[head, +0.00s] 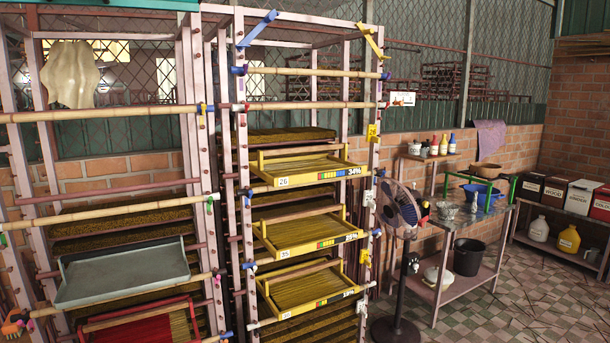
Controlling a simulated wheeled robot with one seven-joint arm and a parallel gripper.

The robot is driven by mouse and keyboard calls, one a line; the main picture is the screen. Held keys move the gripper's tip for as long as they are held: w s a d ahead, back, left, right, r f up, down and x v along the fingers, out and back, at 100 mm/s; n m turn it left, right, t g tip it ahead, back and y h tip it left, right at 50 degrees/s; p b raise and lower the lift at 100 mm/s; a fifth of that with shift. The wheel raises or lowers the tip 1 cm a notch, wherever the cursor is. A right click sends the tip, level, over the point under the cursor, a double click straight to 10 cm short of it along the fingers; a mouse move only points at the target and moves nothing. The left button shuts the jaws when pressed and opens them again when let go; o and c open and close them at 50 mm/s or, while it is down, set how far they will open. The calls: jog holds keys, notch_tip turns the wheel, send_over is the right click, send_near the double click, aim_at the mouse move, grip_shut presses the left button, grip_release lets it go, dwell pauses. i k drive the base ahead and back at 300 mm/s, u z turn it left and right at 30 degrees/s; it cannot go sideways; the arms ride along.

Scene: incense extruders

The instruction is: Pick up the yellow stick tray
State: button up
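Three yellow stick trays stick out of the right-hand rack, one above another. The top tray (318,177) has labels reading 26 and 34% on its front. The middle tray (318,244) and the bottom tray (318,304) have similar labelled fronts with coloured bars. All three have yellow side walls and hold layers of thin brownish-yellow sticks. My gripper is not in view.
The pink rack (242,190) has bamboo bars across its front, one above the top tray. A grey tray (125,275) and a red tray (140,325) stick out at left. A fan (400,210) stands close right of the rack. Tiled floor is open at lower right.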

aim_at(287, 170)
jog(key=u, duration=0.5)
jog(key=i, duration=0.65)
jog(key=u, duration=0.35)
